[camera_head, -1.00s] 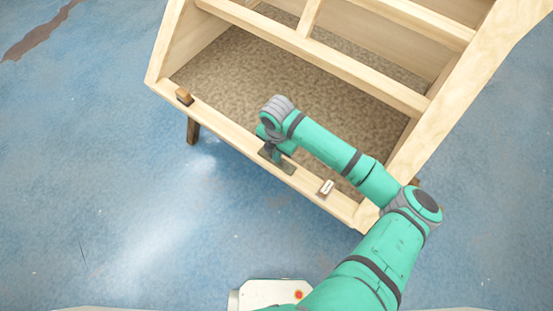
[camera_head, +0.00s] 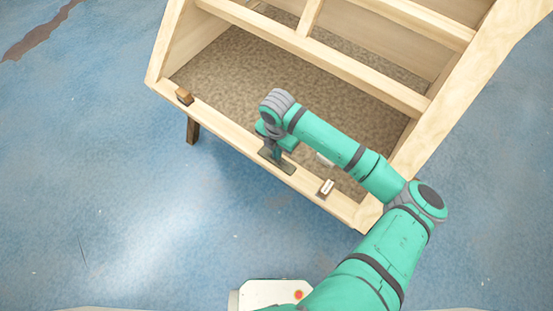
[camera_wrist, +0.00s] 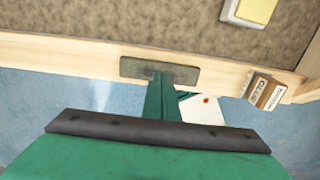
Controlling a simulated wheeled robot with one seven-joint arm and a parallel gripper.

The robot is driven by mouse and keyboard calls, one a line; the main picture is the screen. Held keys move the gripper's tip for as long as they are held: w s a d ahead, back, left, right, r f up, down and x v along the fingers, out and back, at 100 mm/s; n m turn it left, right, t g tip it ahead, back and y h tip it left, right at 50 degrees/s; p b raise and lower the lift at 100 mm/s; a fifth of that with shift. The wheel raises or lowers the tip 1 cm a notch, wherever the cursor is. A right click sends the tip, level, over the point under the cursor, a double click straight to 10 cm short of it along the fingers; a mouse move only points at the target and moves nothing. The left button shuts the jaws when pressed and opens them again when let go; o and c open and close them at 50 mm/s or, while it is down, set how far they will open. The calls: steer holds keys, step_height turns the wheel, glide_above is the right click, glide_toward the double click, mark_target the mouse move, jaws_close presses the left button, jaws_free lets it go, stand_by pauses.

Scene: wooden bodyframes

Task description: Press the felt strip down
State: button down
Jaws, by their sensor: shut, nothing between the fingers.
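The felt strip (camera_head: 283,164) is a dark grey-brown strip lying across the front wooden rail (camera_head: 235,128) of the frame. In the wrist view the strip (camera_wrist: 187,73) lies flat along the rail, with no raised edge that I can make out. My gripper (camera_head: 276,152) is shut and empty, pointing down at the middle of the strip. In the wrist view its green fingers (camera_wrist: 160,80) overlap the strip's lower edge. I cannot tell whether the fingertips touch the felt or hover just above it.
A small labelled glue box (camera_wrist: 265,92) sits on the rail to the right of the strip. A yellow and white item (camera_wrist: 250,12) lies on the brown panel (camera_wrist: 120,22) behind. A small wooden block (camera_head: 184,97) sits at the rail's left end. Open blue floor lies in front.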

steer(key=shift+r, duration=2.25)
steer(key=shift+f, duration=0.1)
